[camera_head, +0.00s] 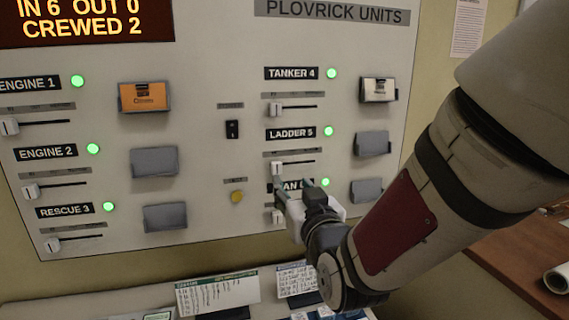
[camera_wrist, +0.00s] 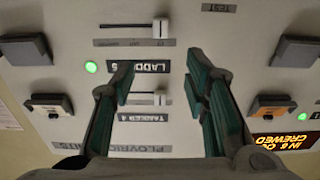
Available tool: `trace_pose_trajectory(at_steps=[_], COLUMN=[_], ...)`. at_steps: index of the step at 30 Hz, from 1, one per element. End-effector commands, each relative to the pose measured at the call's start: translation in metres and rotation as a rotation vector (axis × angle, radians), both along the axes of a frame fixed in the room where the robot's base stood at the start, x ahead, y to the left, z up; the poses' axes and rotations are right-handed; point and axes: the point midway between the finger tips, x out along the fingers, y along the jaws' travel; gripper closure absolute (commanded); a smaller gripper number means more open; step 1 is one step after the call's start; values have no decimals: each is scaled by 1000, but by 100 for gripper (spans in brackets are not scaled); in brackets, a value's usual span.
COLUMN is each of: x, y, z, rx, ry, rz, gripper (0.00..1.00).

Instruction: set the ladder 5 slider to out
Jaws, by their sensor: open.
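The ladder 5 slider's pale knob (camera_head: 277,169) is at the left end of its slot, below the LADDER 5 label (camera_head: 291,134) with a lit green lamp. In the wrist view, which is upside down, this knob (camera_wrist: 160,30) is at the slot's right end. My gripper (camera_head: 279,186) is just below the knob in the head view, partly covering the label and slider underneath. In the wrist view my gripper (camera_wrist: 160,64) is open and empty, its fingers spread either side of the LADDER 5 label; I see no contact with the knob.
The tanker 4 slider (camera_head: 276,110) is above, also at left. Grey card holders (camera_head: 372,143) stick out at right. A black switch (camera_head: 232,129) and yellow button (camera_head: 237,197) are left of my gripper. A display (camera_head: 82,20) reads IN 6 OUT 0, CREWED 2.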

Motion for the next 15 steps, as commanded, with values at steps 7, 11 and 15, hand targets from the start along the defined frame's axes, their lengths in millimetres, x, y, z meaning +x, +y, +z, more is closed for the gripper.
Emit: trace_pose_trajectory(at_steps=[7,11,15], x=[18,22,25], y=[4,5,7], z=[-3,-3,-3], rx=[1,2,2], ry=[-3,-2,0], rz=[0,0,2], gripper=[58,58,58])
